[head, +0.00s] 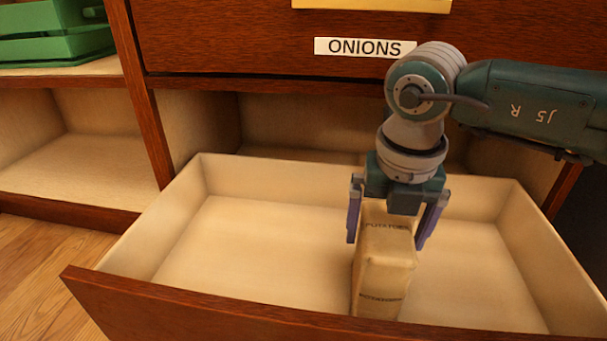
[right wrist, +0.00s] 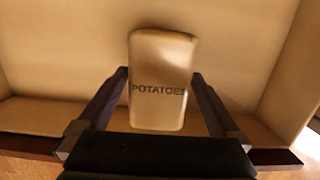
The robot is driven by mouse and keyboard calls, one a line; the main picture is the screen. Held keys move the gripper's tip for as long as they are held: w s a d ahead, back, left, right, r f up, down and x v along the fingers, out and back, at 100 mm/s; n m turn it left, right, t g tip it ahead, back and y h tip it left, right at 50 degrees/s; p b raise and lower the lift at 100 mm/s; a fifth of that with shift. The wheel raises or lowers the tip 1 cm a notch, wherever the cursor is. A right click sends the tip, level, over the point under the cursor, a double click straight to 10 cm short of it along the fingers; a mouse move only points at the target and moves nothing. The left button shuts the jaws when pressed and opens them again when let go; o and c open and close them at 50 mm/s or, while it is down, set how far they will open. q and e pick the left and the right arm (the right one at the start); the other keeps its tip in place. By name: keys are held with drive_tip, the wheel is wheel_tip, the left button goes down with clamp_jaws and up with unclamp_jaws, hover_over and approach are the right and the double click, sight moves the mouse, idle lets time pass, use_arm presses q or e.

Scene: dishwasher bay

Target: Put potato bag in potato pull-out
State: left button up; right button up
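The potato bag (head: 384,262) is a tan, upright block-shaped bag marked POTATOES. It stands inside the pull-out drawer (head: 250,245), right of its middle and near the front panel. Its lower end is partly hidden by the drawer front. My right gripper (head: 392,225) is above the bag, pointing down, with one finger on each side of its upper part. The fingers look open, with a narrow gap showing beside the bag. In the right wrist view the bag (right wrist: 162,70) sits between the two spread fingers. My left gripper is not in view.
A closed drawer front labelled ONIONS (head: 366,47) is above the pull-out, behind my right arm. A green crate (head: 55,40) sits on a shelf at the upper left. The left part of the pull-out is empty. Wooden floor (head: 40,275) shows at the lower left.

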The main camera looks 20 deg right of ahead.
wheel_tip(320, 180, up, 12)
drive_tip(key=s+p, duration=0.1)
drive_tip(key=p, duration=0.9)
drive_tip(key=s+a+r+n+t+y, duration=0.1)
drive_tip(key=a+r+y, duration=0.1)
drive_tip(key=a+y, duration=0.35)
drive_tip(key=a+r+y, duration=0.2)
drive_tip(key=a, duration=0.7)
drive_tip(key=s+a+r+n+t+y, duration=0.1)
drive_tip(key=a+r+y, duration=0.15)
drive_tip(key=a, duration=0.45)
drive_tip(key=a+r+m+t+y, duration=0.2)
drive_tip(key=a+r+y, duration=0.3)
drive_tip(key=r, duration=0.2)
drive_tip(key=w+d+r+m+t, duration=0.3)
drive_tip(key=d+r+m+t, duration=0.2)
drive_tip(key=r+m+t, duration=0.45)
drive_tip(key=d+f+m+h, duration=0.5)
drive_tip(key=d+m+h, duration=0.3)
drive_tip(key=d+f+m+h, duration=0.4)
drive_tip(key=d+m+h, duration=0.4)
drive_tip(key=d, duration=0.1)
drive_tip(key=s+f+m+g+y, duration=0.1)
drive_tip(key=s+f+g, duration=0.4)
drive_tip(key=s, duration=0.5)
drive_tip(key=s+a+f+m+g+y, duration=0.1)
drive_tip(key=s+f+g, duration=0.5)
drive_tip(key=s+f, duration=0.3)
drive_tip(key=shift+s+a, duration=0.15)
drive_tip(key=shift+s, duration=0.55)
